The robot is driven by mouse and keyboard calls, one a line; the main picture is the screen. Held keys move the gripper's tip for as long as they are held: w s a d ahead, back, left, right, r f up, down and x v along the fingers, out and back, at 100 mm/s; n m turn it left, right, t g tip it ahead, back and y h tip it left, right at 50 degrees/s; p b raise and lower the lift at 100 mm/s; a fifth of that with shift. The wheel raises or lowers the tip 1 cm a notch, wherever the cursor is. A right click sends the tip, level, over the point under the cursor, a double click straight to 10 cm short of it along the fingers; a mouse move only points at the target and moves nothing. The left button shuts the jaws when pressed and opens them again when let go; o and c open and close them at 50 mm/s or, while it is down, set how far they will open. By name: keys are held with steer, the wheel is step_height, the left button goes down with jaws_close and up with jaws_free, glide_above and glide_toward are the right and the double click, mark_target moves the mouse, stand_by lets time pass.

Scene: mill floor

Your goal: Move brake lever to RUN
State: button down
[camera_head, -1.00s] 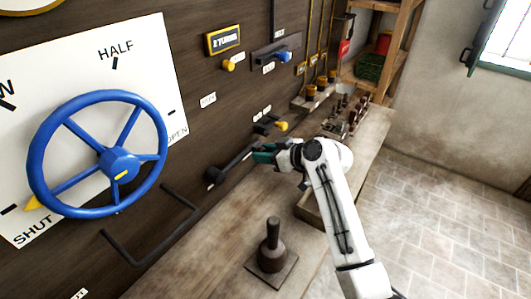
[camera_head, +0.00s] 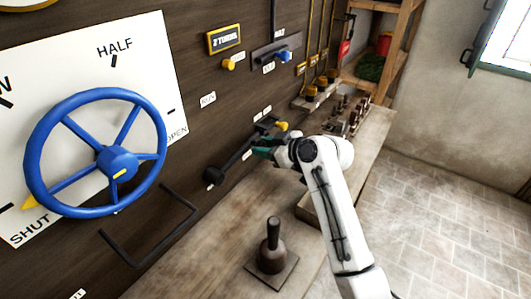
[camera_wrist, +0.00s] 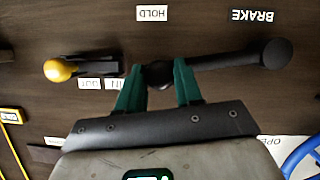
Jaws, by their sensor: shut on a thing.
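The brake lever (camera_head: 232,160) is a black bar on the dark wall panel. In the wrist view its round hub (camera_wrist: 277,53) sits by an upside-down BRAKE label (camera_wrist: 252,16). Its other end (camera_wrist: 157,75) lies between the green fingers of my gripper (camera_wrist: 158,88), which is shut on it. My gripper also shows in the head view (camera_head: 264,148), at the lever's far end. The lever slants up and right from the hub. A RUN label (camera_head: 207,99) is on the panel above the hub. A HOLD label (camera_wrist: 154,13) shows in the wrist view.
A yellow-knobbed lever (camera_head: 282,126) with IN and OUT labels is close beyond my gripper. A blue handwheel (camera_head: 117,163) and a bent black bar (camera_head: 150,235) are at left. A dark knob on a square base (camera_head: 272,250) stands on the bench (camera_head: 215,255).

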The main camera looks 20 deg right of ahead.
steer(key=s+a+r+n+t+h+b, duration=0.3)
steer(key=s+a+r+n+t+b, duration=0.1)
steer(key=a+r+n, duration=0.4)
steer(key=shift+s+r+n+b, duration=0.4)
steer(key=shift+s+r, duration=0.5)
steer(key=shift+r, duration=0.45)
steer(key=c, duration=0.8)
jaws_free()
steer(key=shift+o, duration=0.2)
steer(key=shift+s, duration=0.1)
steer(key=b+v, duration=0.1)
steer(key=v, duration=0.9)
steer(key=shift+s, duration=0.4)
